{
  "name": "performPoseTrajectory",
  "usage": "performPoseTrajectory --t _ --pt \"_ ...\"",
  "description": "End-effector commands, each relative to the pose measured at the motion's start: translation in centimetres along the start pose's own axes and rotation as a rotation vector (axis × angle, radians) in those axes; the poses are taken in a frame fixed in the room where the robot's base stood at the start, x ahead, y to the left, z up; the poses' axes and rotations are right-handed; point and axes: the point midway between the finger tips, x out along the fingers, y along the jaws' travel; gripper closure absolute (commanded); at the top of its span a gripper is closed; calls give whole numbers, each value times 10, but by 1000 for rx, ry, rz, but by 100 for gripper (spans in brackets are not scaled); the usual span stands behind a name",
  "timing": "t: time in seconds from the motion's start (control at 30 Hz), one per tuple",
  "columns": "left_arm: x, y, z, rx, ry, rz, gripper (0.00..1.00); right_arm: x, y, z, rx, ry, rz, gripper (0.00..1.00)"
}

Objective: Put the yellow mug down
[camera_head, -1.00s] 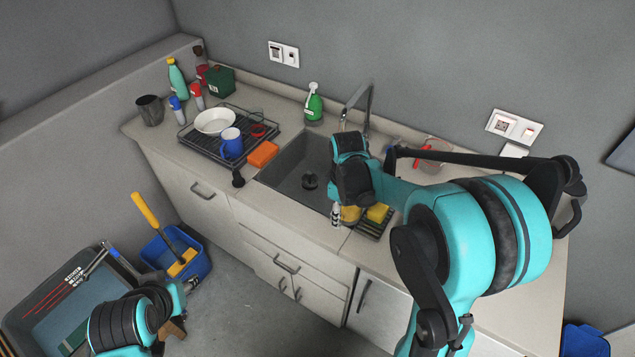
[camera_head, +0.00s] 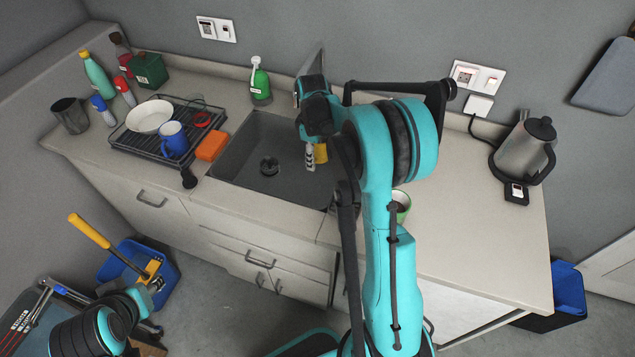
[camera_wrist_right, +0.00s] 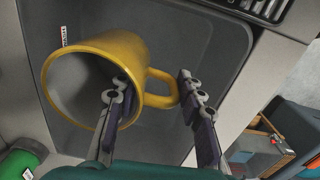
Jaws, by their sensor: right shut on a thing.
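The yellow mug (camera_head: 321,153) shows as a small patch under my right wrist in the head view, over the right part of the sink. In the right wrist view the yellow mug (camera_wrist_right: 115,52) is large and tilted, its opening facing the lower left. My right gripper (camera_wrist_right: 152,86) is shut on it, one finger inside the opening and the other beyond the handle. In the head view the right gripper (camera_head: 312,155) is partly hidden by its arm. My left gripper (camera_head: 150,285) is at the lower left, apart from the counter; its fingers are unclear.
The sink basin (camera_head: 235,170) lies below the mug. A dish rack (camera_head: 125,140) with a white plate and blue mug (camera_head: 172,140) stands left. A green cup (camera_head: 401,203) is partly behind my arm. A kettle (camera_head: 525,150) stands right; counter between (camera_head: 460,210) is clear.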

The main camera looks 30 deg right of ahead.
Motion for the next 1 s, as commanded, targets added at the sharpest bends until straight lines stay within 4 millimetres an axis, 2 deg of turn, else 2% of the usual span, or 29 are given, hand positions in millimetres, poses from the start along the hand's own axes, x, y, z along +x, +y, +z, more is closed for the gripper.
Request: performPoseTrajectory --t 0.03,0.23,0.7,0.8,1.0 --pt "3 0 2 0 0 0 59 2 12 0 2 0 0 100" --pt "8 0 5 0 0 0 59 2 54 2 2 0 0 100" --pt "32 0 23 0 0 0 59 116 48 1 0 0 0 100" --pt "35 0 25 0 0 0 59 130 48 1 0 0 0 100" --pt "37 0 26 0 0 0 59 143 48 1 0 0 0 100"
